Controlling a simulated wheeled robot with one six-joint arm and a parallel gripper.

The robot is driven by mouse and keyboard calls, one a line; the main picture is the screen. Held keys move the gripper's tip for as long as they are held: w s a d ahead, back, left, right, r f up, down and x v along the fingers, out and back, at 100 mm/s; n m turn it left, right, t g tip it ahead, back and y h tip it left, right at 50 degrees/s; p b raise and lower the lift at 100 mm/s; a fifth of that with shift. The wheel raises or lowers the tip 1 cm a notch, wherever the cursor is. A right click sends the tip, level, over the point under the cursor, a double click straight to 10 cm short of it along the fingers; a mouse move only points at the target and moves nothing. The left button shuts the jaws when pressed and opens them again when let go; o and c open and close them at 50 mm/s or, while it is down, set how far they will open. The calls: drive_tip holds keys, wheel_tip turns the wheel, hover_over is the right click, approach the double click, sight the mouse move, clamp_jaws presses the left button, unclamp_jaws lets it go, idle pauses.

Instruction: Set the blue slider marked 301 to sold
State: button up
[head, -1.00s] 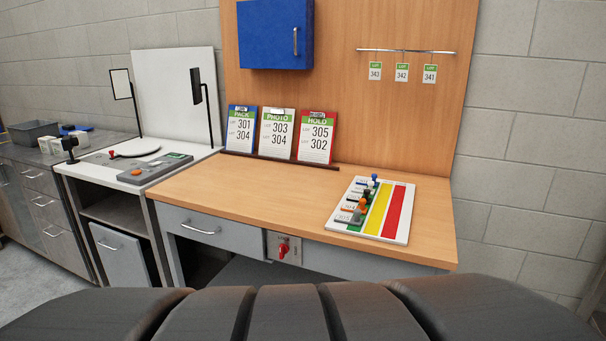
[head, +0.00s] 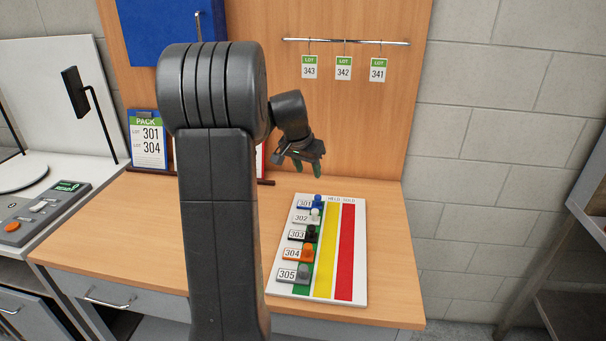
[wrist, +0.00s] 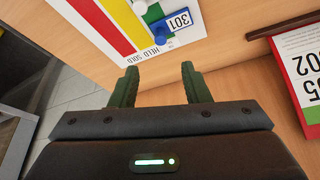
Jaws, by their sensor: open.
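The slider board (head: 358,290) lies on the wooden desk, with green, yellow and red bands running front to back. The blue slider marked 301 (head: 318,201) is at the far end of the board, with its knob on the green band. In the wrist view the blue slider (wrist: 163,30) shows beside its 301 label (wrist: 178,21). The yellow band is labelled held and the red one sold. My gripper (head: 307,168) is open and empty, above the desk just beyond the far end of the board. In the wrist view my gripper (wrist: 158,82) points toward the blue slider, apart from it.
White 302 (head: 315,215), black 303 (head: 311,233), orange 304 (head: 307,252) and grey 305 (head: 304,271) sliders sit nearer the front, all on green. Clipboards (head: 148,140) stand behind. Lot tags (head: 344,68) hang from a rail on the back panel. Desk right of the board is clear.

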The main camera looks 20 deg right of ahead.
sight(318, 196)
drive_tip(key=x, duration=0.4)
drive_tip(key=p+x, duration=0.1)
drive_tip(key=x, duration=0.4)
drive_tip(key=p+x, duration=0.1)
drive_tip(key=x, duration=0.3)
drive_tip(key=shift+w+d+f, duration=0.15)
drive_tip(key=shift+w+d, duration=0.15)
drive_tip(key=shift+d, duration=0.05)
